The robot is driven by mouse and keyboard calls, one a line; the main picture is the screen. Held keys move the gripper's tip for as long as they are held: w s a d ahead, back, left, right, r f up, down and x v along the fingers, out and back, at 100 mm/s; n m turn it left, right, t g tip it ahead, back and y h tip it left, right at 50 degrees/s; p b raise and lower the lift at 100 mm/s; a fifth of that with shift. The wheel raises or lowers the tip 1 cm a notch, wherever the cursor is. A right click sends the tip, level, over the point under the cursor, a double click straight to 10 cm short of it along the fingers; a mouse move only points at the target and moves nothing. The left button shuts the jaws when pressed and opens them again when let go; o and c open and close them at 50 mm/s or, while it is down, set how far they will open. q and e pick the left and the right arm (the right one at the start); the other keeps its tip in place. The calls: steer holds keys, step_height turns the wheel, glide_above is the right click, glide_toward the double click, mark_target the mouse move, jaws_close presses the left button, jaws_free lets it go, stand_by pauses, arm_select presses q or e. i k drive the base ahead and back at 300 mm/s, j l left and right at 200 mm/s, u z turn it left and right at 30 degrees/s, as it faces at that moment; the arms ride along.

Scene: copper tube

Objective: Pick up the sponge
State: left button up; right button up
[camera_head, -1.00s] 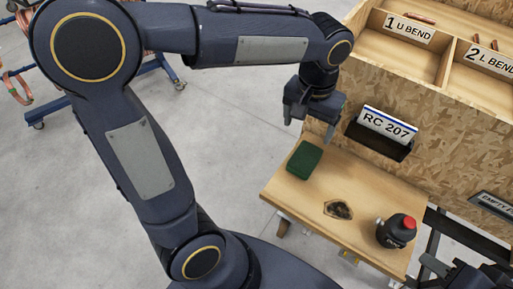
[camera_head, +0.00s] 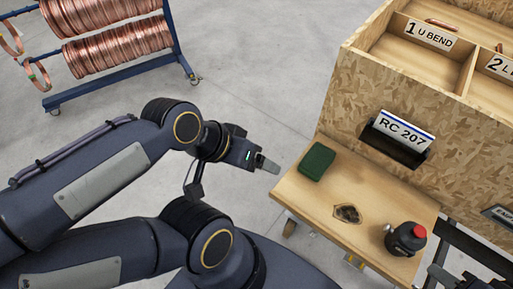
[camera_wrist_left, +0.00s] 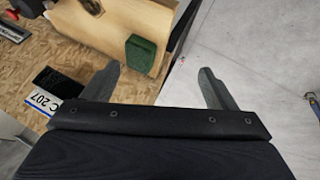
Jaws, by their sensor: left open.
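The sponge (camera_head: 317,161) is a dark green block lying flat near the far left edge of the wooden bench top (camera_head: 375,185). My left gripper (camera_head: 270,165) is just left of the sponge, pointing toward it, apart from it. In the left wrist view my left gripper (camera_wrist_left: 160,68) has its two fingers wide apart with nothing between them. The sponge also shows in that view (camera_wrist_left: 141,55), beyond the fingers. My right gripper (camera_head: 450,272) shows only as a dark part at the lower right edge; its jaws are unclear.
A board-walled rack (camera_head: 360,90) with a black holder labelled RC 207 (camera_head: 400,135) rises behind. Copper coils (camera_head: 120,45) stand far left.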

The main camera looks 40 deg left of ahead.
mark_target(317, 159)
steer(key=j+z, duration=0.1)
steer(key=j, duration=0.3)
steer(key=k+j+z, duration=0.1)
steer(key=j, duration=0.25)
steer(key=k+j+z, duration=0.1)
steer(key=j, duration=0.25)
steer(key=i+j+z, duration=0.15)
steer(key=j, duration=0.3)
steer(key=i+j+z, duration=0.2)
steer(key=j, duration=0.25)
steer(key=j+z, duration=0.15)
steer(key=j, duration=0.35)
steer(key=i, duration=0.05)
